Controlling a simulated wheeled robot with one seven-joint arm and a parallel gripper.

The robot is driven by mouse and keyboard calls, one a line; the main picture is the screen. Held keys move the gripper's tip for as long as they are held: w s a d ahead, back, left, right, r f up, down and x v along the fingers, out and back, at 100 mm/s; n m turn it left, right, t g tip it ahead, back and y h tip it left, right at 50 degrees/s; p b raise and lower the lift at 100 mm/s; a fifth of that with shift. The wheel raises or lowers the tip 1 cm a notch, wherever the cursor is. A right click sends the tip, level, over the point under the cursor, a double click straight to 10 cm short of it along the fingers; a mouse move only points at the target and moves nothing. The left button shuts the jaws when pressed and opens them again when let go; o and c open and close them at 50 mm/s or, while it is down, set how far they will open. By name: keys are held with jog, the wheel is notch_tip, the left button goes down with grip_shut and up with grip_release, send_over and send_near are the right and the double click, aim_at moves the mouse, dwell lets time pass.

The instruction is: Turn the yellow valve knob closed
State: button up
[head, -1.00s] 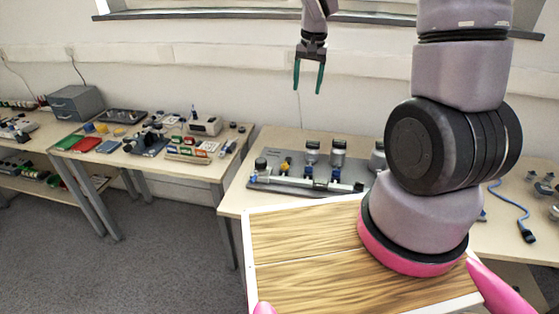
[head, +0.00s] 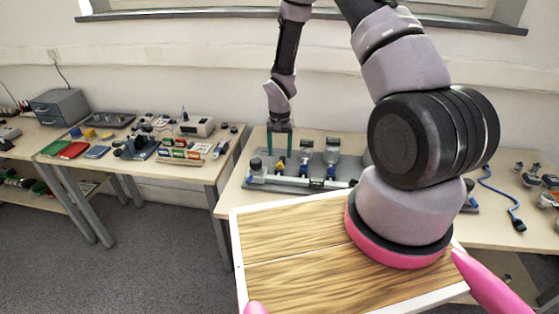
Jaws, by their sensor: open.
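My gripper (head: 279,153) hangs pointing down above the left part of the grey valve rig (head: 312,185) on the middle table. Its two green fingers are apart and nothing shows held between them. A small yellow part (head: 281,162), which looks like the yellow valve knob, shows just below and between the fingertips. The knob is too small to tell its angle or whether the fingers touch it. Blue-handled valves (head: 304,170) stand on the rig to its right. My own arm hides the rig's right end.
A dark round cap (head: 255,164) stands at the rig's left end, close to my gripper. Metal cylinders (head: 331,150) rise to the right of it. A left table (head: 190,172) holds several small devices. A blue cable (head: 503,196) lies on the right.

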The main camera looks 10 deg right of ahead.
aim_at(280, 162)
jog(key=shift+f, duration=2.2)
grip_shut()
